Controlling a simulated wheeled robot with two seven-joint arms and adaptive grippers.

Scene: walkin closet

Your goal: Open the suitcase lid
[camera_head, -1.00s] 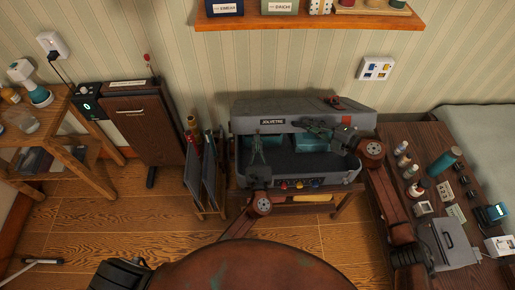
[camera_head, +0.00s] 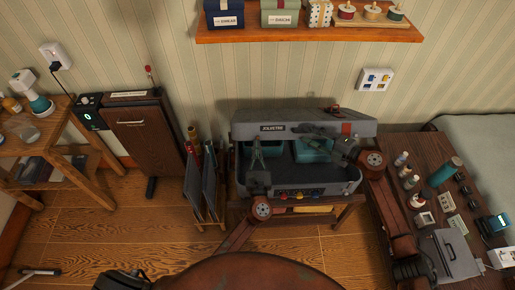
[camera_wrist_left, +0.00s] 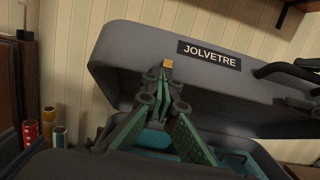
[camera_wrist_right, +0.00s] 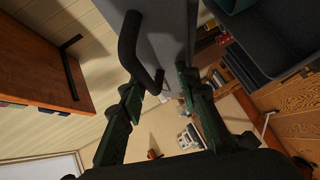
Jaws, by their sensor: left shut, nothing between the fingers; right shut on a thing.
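The grey suitcase stands on a low wooden rack, its lid (camera_head: 300,122) raised above the base (camera_head: 348,188) with a gap between. The lid's front carries a "JOLVETRE" label, also seen in the left wrist view (camera_wrist_left: 208,55). Teal contents (camera_head: 313,150) show inside. My left gripper (camera_head: 256,140) is shut and empty, in front of the lid left of the label; I cannot tell if it touches. My right gripper (camera_head: 312,132) is at the lid's front right, shut on the black handle (camera_wrist_right: 130,45). The exact contact is partly hidden by the fingers.
A wooden shelf (camera_head: 300,36) with boxes is on the wall above. A folder rack (camera_head: 205,188) and brown cabinet (camera_head: 145,135) stand left. A dark table (camera_head: 450,180) with bottles and small items stands right. The floor in front is partly clear.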

